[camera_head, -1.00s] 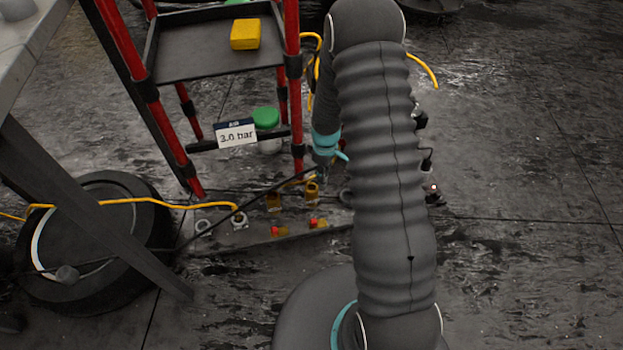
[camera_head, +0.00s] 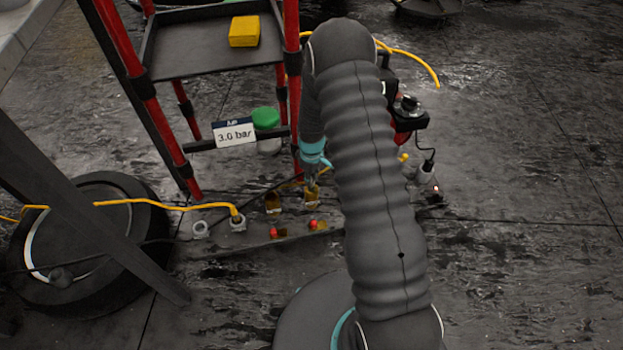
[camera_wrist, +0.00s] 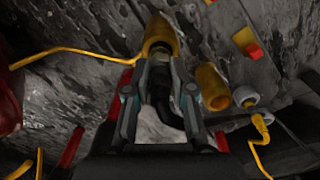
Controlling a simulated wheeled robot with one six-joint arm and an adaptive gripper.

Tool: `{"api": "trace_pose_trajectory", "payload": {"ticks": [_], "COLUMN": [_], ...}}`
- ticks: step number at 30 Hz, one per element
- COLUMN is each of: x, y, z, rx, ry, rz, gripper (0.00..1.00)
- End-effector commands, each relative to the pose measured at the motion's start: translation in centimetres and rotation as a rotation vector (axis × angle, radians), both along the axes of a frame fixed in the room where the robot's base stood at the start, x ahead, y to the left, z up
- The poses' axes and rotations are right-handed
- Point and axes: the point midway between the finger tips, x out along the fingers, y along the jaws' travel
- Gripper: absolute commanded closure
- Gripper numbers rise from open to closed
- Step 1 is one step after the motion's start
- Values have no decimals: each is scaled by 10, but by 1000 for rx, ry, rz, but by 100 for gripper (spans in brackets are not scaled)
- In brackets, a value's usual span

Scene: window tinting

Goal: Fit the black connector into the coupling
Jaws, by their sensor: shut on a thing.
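My gripper (camera_wrist: 158,97) is shut on the black connector (camera_wrist: 157,88), with one finger on each side. A black cable bends away from the connector to the right in the wrist view. The connector's front end meets the mouth of a brass-yellow coupling (camera_wrist: 160,38) and lines up roughly with it. I cannot tell how deep it sits. A second brass coupling (camera_wrist: 212,88) stands beside it, empty. In the head view, my gripper (camera_head: 312,178) is just above the right-hand coupling (camera_head: 312,199); the other coupling (camera_head: 273,204) is to its left. The connector is hidden there.
Two grey sockets (camera_head: 201,229) stand left of the couplings; one takes a yellow hose (camera_head: 165,202). Red knobs (camera_head: 314,224) sit in front. A red-legged cart (camera_head: 185,72) with a "3.0 bar" sign (camera_head: 235,135) stands close behind.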

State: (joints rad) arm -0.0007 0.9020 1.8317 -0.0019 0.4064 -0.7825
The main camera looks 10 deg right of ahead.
Motion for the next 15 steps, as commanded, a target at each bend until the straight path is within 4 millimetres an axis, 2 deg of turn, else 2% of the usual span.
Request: {"api": "trace_pose_trajectory", "payload": {"ticks": [5,6,8,15], "x": [0,0,0,0], "y": [0,0,0,0], "z": [-5,-3,-3,-3], "rx": [0,0,0,0], "ry": [0,0,1,1], "rz": [0,0,0,0], "gripper": [100,67,52,51]}}
